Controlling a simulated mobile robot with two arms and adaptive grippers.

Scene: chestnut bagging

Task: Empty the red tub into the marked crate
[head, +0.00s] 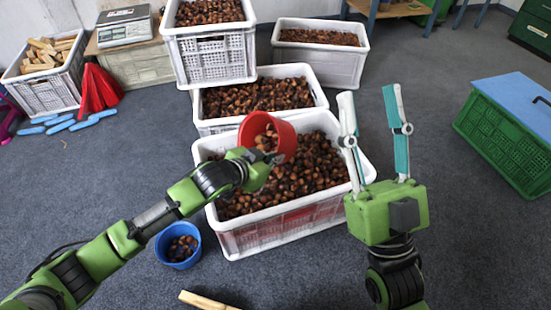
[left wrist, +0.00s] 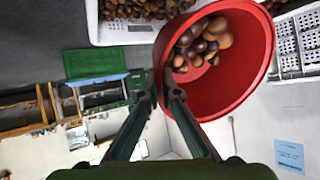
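The red tub (head: 281,137) is tilted on its side above the front white crate (head: 235,238), and chestnuts still lie inside it. In the left wrist view the tub (left wrist: 245,85) shows its open mouth, with several chestnuts gathered at one side. My left gripper (head: 262,160) is shut on the tub's rim; its fingers (left wrist: 162,97) meet the rim in the left wrist view. The front crate is well filled with chestnuts and has a reddish panel on its front side. My right gripper (head: 369,96) is open and empty, upright to the right of that crate.
More chestnut crates stand behind: a middle one (head: 318,90), a raised one (head: 210,58) and one at back right (head: 320,65). A blue tub (head: 178,262) with chestnuts stands front left. A green crate (head: 505,145) stands right. A wooden stick (head: 205,300) lies in front.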

